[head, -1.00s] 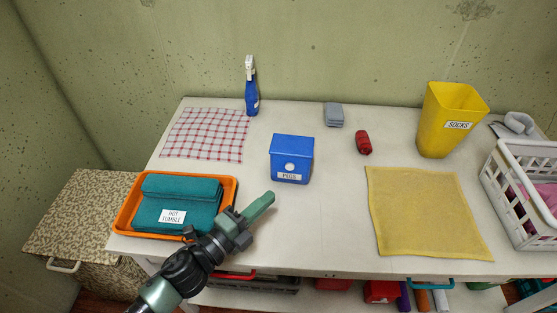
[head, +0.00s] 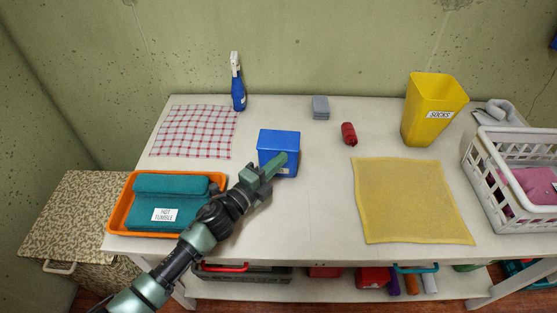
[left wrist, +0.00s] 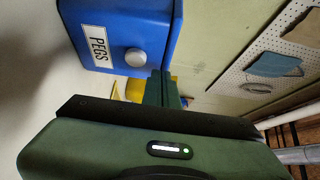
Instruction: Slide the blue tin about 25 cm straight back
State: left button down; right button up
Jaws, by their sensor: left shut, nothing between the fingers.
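The blue tin (head: 277,138), a lidded box with a round knob and a "PEGS" label, stands upright on the white table (head: 310,215), left of its middle. In the left wrist view the tin (left wrist: 120,28) fills the upper left, its labelled front and knob in sight. My left gripper (head: 279,161) is shut and empty, its fingertips at the tin's front face, covering part of the label in the head view. The fingers also show in the left wrist view (left wrist: 162,88), just beside the knob. I cannot tell whether they touch the tin. My right gripper is out of view.
Behind the tin the table is bare to the wall. A blue spray bottle (head: 238,90) stands back left by a checked cloth (head: 192,131). A grey block (head: 320,108) and red roll (head: 348,133) lie back right. An orange tray (head: 119,217) is front left.

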aim_at(268, 131)
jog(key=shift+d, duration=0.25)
